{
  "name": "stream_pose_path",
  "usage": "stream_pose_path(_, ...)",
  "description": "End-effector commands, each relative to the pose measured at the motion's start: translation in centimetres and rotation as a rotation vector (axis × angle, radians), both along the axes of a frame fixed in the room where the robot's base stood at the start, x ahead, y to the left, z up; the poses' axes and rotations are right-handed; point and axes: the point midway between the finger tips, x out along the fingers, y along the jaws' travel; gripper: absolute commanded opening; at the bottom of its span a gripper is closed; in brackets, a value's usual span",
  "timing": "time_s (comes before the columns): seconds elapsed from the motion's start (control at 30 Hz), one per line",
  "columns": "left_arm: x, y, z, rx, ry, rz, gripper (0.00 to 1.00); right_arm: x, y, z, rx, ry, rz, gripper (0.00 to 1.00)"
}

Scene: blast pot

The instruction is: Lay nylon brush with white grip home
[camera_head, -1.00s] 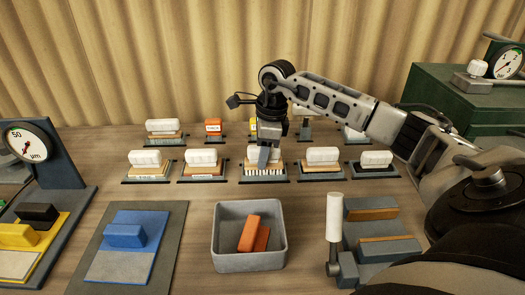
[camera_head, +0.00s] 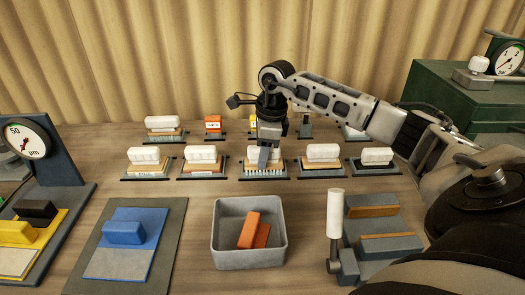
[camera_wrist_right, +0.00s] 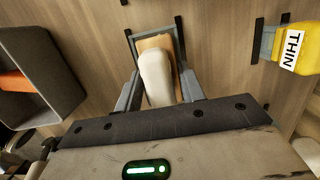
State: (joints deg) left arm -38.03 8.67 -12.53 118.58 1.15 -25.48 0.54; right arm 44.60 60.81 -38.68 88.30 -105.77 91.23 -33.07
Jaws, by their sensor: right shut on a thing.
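A brush with a white grip, a wooden block and pale bristles (camera_head: 252,166) is at the middle of the front row, on a dark holder (camera_head: 285,178). My right gripper (camera_head: 264,160) reaches down over it and is shut on its white grip. In the right wrist view the white grip (camera_wrist_right: 156,78) lies between the fingers, with the wooden block beneath and the dark frame of the holder around it. The bristles look level with the holder; I cannot tell whether they touch it. My left gripper is out of view.
Similar white-gripped brushes stand on either side, such as one at left (camera_head: 202,154) and one at right (camera_head: 323,153). A grey bin (camera_head: 217,235) with orange blocks stands in front. A yellow block marked THIN (camera_wrist_right: 290,48) shows in the wrist view.

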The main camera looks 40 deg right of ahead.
Motion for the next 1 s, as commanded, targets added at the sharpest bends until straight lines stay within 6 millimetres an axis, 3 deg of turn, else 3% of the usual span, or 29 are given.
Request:
stream_pose_path(0.07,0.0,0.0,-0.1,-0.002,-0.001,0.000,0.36,0.0,0.0,-0.2,-0.001,-0.001,0.000,0.07)
stream_pose_path(0.1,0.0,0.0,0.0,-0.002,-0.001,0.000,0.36,0.0,0.0,-0.1,-0.001,-0.001,0.000,0.48)
stream_pose_path(0.17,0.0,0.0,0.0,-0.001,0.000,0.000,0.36,0.0,0.0,-0.1,-0.001,-0.001,0.000,0.64)
stream_pose_path(0.57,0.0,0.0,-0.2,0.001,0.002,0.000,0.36,0.0,-0.1,0.6,-0.001,-0.002,0.000,0.65)
stream_pose_path(0.77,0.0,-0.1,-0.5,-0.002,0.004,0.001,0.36,-0.3,-0.6,4.2,-0.001,-0.006,-0.002,0.65)
stream_pose_path(1.0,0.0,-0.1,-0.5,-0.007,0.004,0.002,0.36,-0.9,-1.2,10.1,0.001,-0.007,-0.001,0.65)
